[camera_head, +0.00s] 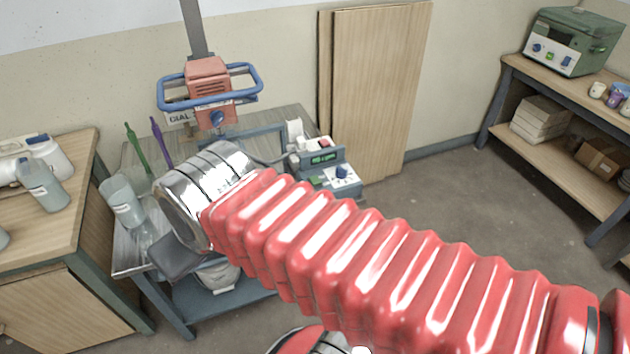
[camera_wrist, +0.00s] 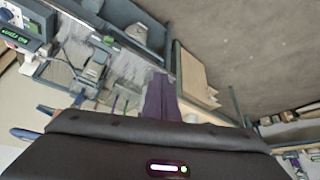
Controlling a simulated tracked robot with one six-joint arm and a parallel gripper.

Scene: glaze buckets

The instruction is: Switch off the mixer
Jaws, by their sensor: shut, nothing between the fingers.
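In the head view, my silver wrist is in front of the bench, below the mixer; the fingertips cannot be made out there.
A control box (camera_head: 325,160) with a green display and blue knob stands at the bench's right. A clear jug (camera_head: 122,202) and green and purple sticks stand left. A wooden cabinet (camera_head: 75,230) is left; boards (camera_head: 380,90) lean on the wall.

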